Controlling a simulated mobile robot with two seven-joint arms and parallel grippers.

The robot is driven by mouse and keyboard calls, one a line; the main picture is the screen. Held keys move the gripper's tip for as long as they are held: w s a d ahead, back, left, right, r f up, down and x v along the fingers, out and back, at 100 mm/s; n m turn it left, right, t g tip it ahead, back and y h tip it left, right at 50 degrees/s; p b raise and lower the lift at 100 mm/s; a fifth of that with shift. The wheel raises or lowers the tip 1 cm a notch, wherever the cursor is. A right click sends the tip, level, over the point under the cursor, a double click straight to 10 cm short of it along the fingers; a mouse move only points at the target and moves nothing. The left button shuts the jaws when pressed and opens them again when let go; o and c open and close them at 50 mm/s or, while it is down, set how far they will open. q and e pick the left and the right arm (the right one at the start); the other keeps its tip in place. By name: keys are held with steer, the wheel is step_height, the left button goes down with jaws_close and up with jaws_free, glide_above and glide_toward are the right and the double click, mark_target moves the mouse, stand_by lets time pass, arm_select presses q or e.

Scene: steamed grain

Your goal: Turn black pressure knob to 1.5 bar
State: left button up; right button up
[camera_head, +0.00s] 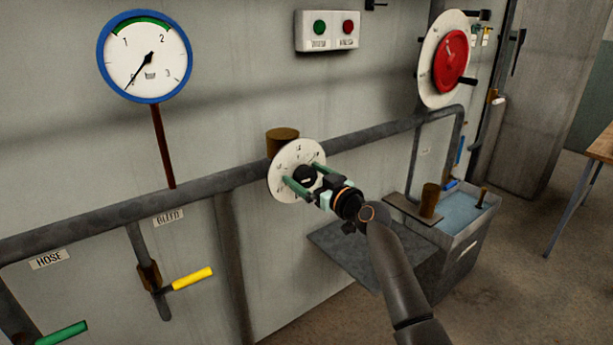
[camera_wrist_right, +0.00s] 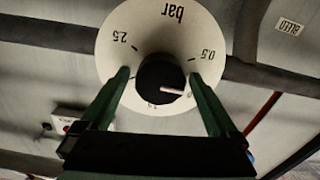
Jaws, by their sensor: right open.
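The black pressure knob (camera_head: 304,175) sits at the centre of a round white dial (camera_head: 284,160) on the wall pipe. In the right wrist view the knob (camera_wrist_right: 162,78) shows a white pointer reaching to the right and slightly down. The dial (camera_wrist_right: 117,45) appears upside down there, with "bar" at top, 2.5 left and 0.5 right; the lower marks are partly hidden. The pointer lies below the 0.5 mark, toward the bottom marks. My right gripper (camera_head: 302,173) is open, its green fingers on either side of the knob; contact cannot be told. My left gripper is not in view.
A blue-rimmed gauge (camera_head: 147,98) at upper left has its needle near 0. A red wheel (camera_head: 451,60) is at right, a green-and-red button box (camera_head: 327,31) above. Yellow (camera_head: 193,278) and green (camera_head: 62,333) handles are lower left. A grey shelf (camera_head: 365,265) lies below my right arm.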

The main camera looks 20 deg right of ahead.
steer(key=c, duration=1.4)
steer(key=shift+m, duration=0.3)
steer(key=m, duration=0.3)
steer(key=shift+d+m, duration=0.1)
steer(key=shift+m, duration=0.2)
steer(key=m+p, duration=0.1)
steer(key=m, duration=0.3)
steer(key=shift+m, duration=0.3)
steer(key=m+p, duration=0.1)
steer(key=m, duration=0.3)
steer(key=shift+w+d+f, duration=0.1)
steer(key=shift+f+m+p, duration=0.15)
steer(key=shift+m+p, duration=0.7)
steer(key=shift+m, duration=1.35)
